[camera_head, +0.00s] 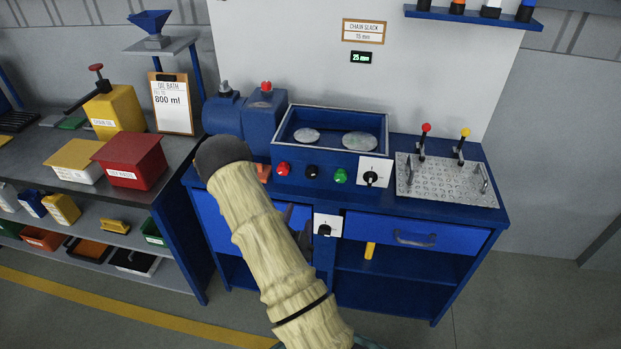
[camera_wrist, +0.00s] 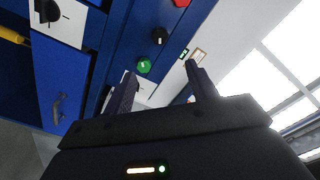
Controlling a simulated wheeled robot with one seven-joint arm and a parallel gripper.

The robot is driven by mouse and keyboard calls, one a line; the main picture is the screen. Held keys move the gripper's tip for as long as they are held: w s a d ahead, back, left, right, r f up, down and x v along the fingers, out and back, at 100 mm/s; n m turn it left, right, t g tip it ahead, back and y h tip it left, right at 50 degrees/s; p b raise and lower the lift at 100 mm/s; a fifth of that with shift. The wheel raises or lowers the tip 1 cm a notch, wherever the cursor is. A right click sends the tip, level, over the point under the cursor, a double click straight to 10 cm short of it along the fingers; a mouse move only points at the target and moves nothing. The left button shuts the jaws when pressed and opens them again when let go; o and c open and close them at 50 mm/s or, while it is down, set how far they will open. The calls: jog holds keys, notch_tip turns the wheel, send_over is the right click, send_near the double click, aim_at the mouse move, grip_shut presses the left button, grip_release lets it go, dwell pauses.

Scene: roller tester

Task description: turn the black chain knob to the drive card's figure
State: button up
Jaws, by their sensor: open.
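A black knob on a white dial plate (camera_head: 371,179) is at the right of the blue bench's front panel. A second black knob on a white plate (camera_head: 325,229) sits lower, beside the drawer. I cannot tell which is the chain knob. A card (camera_head: 363,31) on the wall reads "CHAIN SLACK 15 mm", and the green display (camera_head: 361,57) below it reads 25 mm. In the wrist view, one knob (camera_wrist: 48,11) shows at the upper left; a white plate (camera_wrist: 146,88) is partly behind a finger. My gripper (camera_wrist: 160,70) is open and empty; my arm mostly hides it in the head view.
Red (camera_head: 283,168), black (camera_head: 312,172) and green (camera_head: 340,176) controls line the panel. A metal plate with levers and handles (camera_head: 445,181) lies at right. A drawer handle (camera_head: 414,239) projects below. Yellow (camera_head: 115,112) and red (camera_head: 133,160) containers stand left.

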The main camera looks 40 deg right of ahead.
jog(key=shift+w+d+f, duration=0.1)
jog(key=shift+w+d, duration=0.05)
jog(key=b, duration=1.1)
send_near(311, 176)
jog(key=p+x, duration=0.3)
jog(key=x, duration=0.6)
jog(key=shift+d, duration=0.15)
jog(key=c, duration=1)
